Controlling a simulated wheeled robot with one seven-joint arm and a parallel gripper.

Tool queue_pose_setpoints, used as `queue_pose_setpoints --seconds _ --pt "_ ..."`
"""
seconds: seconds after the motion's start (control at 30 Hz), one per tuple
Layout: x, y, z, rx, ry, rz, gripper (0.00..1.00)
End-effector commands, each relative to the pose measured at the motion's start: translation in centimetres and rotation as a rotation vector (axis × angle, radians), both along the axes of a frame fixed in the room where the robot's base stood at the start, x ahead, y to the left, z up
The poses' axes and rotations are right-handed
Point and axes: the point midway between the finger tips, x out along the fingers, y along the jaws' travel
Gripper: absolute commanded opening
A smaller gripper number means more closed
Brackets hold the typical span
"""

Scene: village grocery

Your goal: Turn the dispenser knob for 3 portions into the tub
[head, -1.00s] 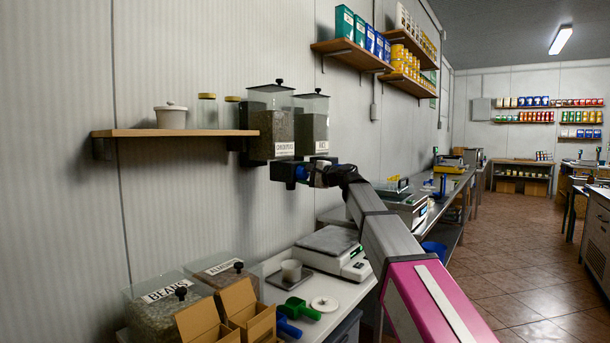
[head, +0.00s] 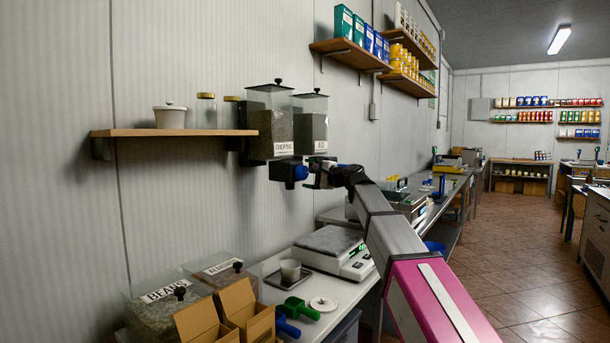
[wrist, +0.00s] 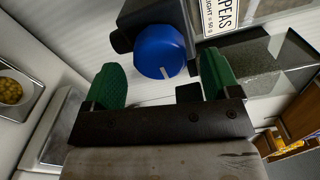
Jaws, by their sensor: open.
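The chickpea dispenser (head: 270,130) is mounted at the end of the wall shelf. Its blue knob (head: 301,172) faces my gripper (head: 318,176). In the wrist view the knob (wrist: 160,50) has a white mark pointing toward the lower right. My gripper's green fingers (wrist: 162,80) are open, one on each side of the knob in the picture, with clear gaps; they hold nothing. The small tub (head: 290,270) stands on a dark tray below the dispenser. In the wrist view the tub (wrist: 12,90) at the left edge holds yellowish chickpeas.
A second dispenser (head: 311,125) hangs just right of the first. A scale (head: 335,245) stands right of the tub. Green (head: 298,307) and blue scoops, a white lid (head: 323,304) and bins lie in front. The wall is close behind the dispensers.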

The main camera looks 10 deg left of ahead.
Motion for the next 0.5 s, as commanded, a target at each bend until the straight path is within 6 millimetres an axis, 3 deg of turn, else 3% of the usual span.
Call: queue_pose_setpoints --seconds 0.2,0.5 --pt "-1.9 -4.2 -0.1 -0.001 -0.001 -0.002 0.82" --pt "-3.1 -7.4 -0.1 0.000 0.000 0.000 0.82"
